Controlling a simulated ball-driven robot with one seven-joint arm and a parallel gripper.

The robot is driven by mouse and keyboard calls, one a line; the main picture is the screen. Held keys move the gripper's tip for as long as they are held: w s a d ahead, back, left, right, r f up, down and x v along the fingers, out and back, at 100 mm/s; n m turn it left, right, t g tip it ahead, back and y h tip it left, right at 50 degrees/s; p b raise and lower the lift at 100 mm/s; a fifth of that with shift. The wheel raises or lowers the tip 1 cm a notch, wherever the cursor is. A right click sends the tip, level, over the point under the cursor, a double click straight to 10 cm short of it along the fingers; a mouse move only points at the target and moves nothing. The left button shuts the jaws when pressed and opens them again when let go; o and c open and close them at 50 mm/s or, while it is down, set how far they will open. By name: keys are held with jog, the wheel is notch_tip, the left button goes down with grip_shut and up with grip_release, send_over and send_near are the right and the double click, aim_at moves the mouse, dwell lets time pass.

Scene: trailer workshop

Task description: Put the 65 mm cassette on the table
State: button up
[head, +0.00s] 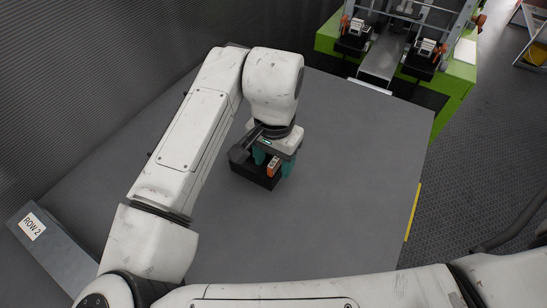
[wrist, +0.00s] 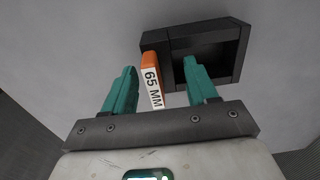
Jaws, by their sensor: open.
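The 65 mm cassette (wrist: 210,55) is a dark, open-topped box with an orange part and a white "65 MM" label (wrist: 152,85). It sits on the grey table (head: 340,190), below my gripper in the head view (head: 258,172). My gripper (wrist: 160,85) has teal fingers, open. In the wrist view the labelled part shows between the fingers, and the right finger overlaps the box opening. I cannot tell whether either finger touches the cassette. My arm and gripper hide part of it in the head view.
A green machine (head: 455,80) with black holders stands beyond the table's far right edge. A "ROW 2" sign (head: 32,226) is at the left. A yellow strip (head: 413,212) marks the right table edge. The table right of my gripper is clear.

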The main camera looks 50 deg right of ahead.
jog(key=shift+r, duration=0.1)
notch_tip(320, 180, up, 12)
jog(key=shift+s, duration=0.15)
dwell(0.4)
dwell(0.5)
